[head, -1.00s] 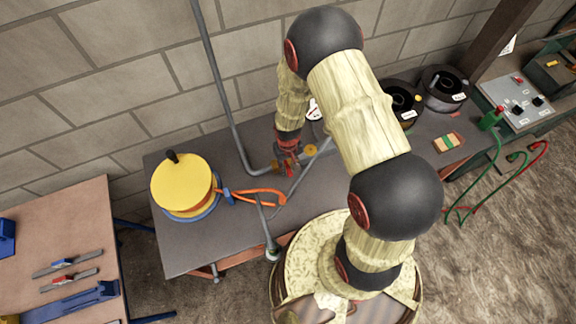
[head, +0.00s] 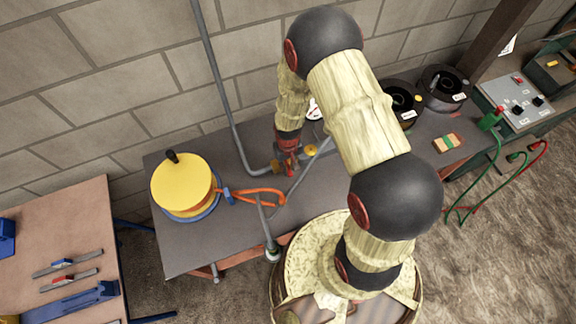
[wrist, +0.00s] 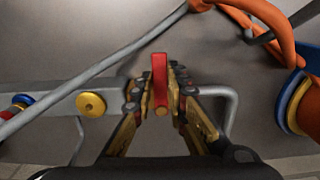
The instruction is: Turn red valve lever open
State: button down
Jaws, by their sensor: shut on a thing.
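The red valve lever (wrist: 159,80) shows in the middle of the wrist view, between the fingertips of my gripper (wrist: 160,92). My gripper is shut on the lever. In the head view my gripper (head: 287,165) is at the grey pipe (head: 255,172) on the dark bench, and the lever is mostly hidden behind the fingers and wrist. A yellow round knob (wrist: 91,104) sits on the pipe to the left of the lever in the wrist view.
A yellow-topped reel (head: 182,183) and an orange hose (head: 262,192) lie left of my gripper on the bench (head: 185,250). A grey upright pipe (head: 268,235) stands at the front edge. Black spools (head: 445,85) stand at the right.

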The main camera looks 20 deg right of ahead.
jog(key=shift+a, duration=0.1)
jog(key=m, duration=0.1)
jog(key=a+m+b, duration=0.1)
jog(key=m, duration=0.1)
jog(key=a+m, duration=0.1)
jog(key=shift+w+m, duration=0.25)
jog(key=shift+m, duration=0.15)
jog(key=m, duration=0.1)
jog(key=a+m+b, duration=0.1)
jog(key=m, duration=0.1)
jog(key=w+m, duration=0.1)
jog(key=shift+w+a+m, duration=0.1)
jog(key=shift+a+m, duration=0.2)
jog(key=shift+a, duration=0.05)
jog(key=w+m, duration=0.1)
jog(key=m, duration=0.1)
jog(key=a+m+b, duration=0.1)
jog(key=m, duration=0.1)
jog(key=shift+w+b, duration=0.3)
jog(key=shift+w, duration=0.1)
jog(key=shift+w+a+m+b, duration=0.15)
jog(key=shift+w+m, duration=0.3)
jog(key=shift+m, duration=0.7)
jog(key=shift+w+m+b, duration=0.25)
jog(key=shift+w+m, duration=0.2)
jog(key=shift+m, duration=0.7)
jog(key=c, duration=1.8)
grip_release()
jog(key=shift+o, duration=0.2)
